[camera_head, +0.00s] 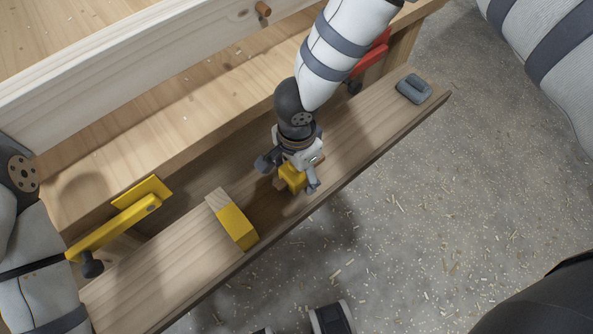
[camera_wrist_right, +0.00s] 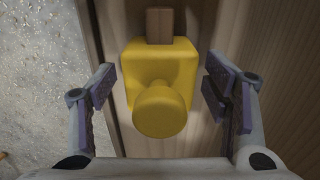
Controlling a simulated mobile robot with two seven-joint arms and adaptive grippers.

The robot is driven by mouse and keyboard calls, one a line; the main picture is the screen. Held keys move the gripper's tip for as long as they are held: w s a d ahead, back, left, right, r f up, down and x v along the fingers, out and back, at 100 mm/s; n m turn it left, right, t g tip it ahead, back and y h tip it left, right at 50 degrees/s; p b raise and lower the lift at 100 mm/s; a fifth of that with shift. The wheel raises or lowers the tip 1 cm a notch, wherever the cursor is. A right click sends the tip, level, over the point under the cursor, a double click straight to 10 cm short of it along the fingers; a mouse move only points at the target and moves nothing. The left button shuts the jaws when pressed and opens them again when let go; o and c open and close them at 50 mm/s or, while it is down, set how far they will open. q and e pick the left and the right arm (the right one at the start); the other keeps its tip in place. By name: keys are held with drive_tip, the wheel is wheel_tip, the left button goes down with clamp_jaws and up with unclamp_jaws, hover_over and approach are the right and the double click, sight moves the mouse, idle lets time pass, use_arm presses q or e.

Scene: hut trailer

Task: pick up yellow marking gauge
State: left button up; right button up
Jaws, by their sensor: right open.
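The yellow marking gauge (camera_head: 292,177) lies on the wooden bench's lower ledge, mostly beneath my right gripper (camera_head: 288,174) in the head view. In the right wrist view the gauge (camera_wrist_right: 160,72) shows a yellow block with a round yellow knob facing the camera and a wooden beam beyond. My right gripper (camera_wrist_right: 158,92) is open, with one finger on each side of the yellow block and visible gaps between. My left gripper is not in view; only parts of my left arm show at the left edge.
A yellow-and-wood block (camera_head: 236,222) lies on the ledge (camera_head: 170,280) left of the gauge. A yellow clamp (camera_head: 115,228) is further left, a red clamp (camera_head: 372,57) is behind my right arm. A grey object (camera_head: 413,89) sits at the ledge's right end.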

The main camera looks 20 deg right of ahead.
drive_tip(key=shift+r, duration=0.1)
drive_tip(key=c, duration=1.3)
wheel_tip(320, 180, up, 3)
drive_tip(key=shift+r+p, duration=0.1)
drive_tip(key=shift+p, duration=0.25)
use_arm(q)
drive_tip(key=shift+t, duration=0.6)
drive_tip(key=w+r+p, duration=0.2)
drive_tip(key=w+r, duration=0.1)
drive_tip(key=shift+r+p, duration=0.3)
drive_tip(key=shift+p, duration=0.05)
use_arm(e)
drive_tip(key=s+d+r, duration=0.1)
drive_tip(key=s+r, duration=0.2)
drive_tip(key=s, duration=0.1)
drive_tip(key=s+d+r, duration=0.2)
drive_tip(key=s+r, duration=0.1)
drive_tip(key=s, duration=0.1)
drive_tip(key=s+d+r, duration=0.2)
drive_tip(key=s+r, duration=0.1)
drive_tip(key=s, duration=0.2)
drive_tip(key=shift+r, duration=0.4)
